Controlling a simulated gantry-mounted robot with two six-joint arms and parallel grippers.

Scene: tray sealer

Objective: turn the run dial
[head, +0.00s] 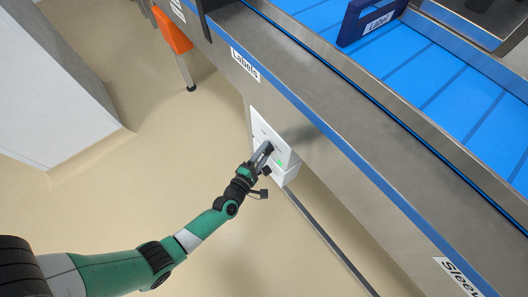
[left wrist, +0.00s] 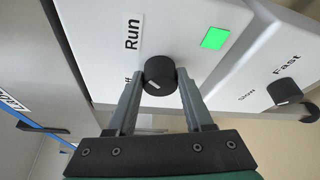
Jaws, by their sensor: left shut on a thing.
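The run dial is a black round knob with a white pointer mark, in the middle of the left wrist view (left wrist: 160,76). It sits on a white control panel (left wrist: 100,40) beside the word "Run", with a partly hidden second label below. My left gripper (left wrist: 160,85) has a finger on each side of the dial and is shut on it. In the head view my left gripper (head: 264,153) is at the white panel (head: 262,128) on the machine's side, and the dial is hard to make out there. My right gripper is not in view.
A green lit rectangle (left wrist: 215,38) is on the panel near the dial. A second black knob (left wrist: 284,91) marked "Slow" and "Fast" sits to the right. The steel machine side (head: 330,150) and blue conveyor (head: 450,90) lie right of the panel.

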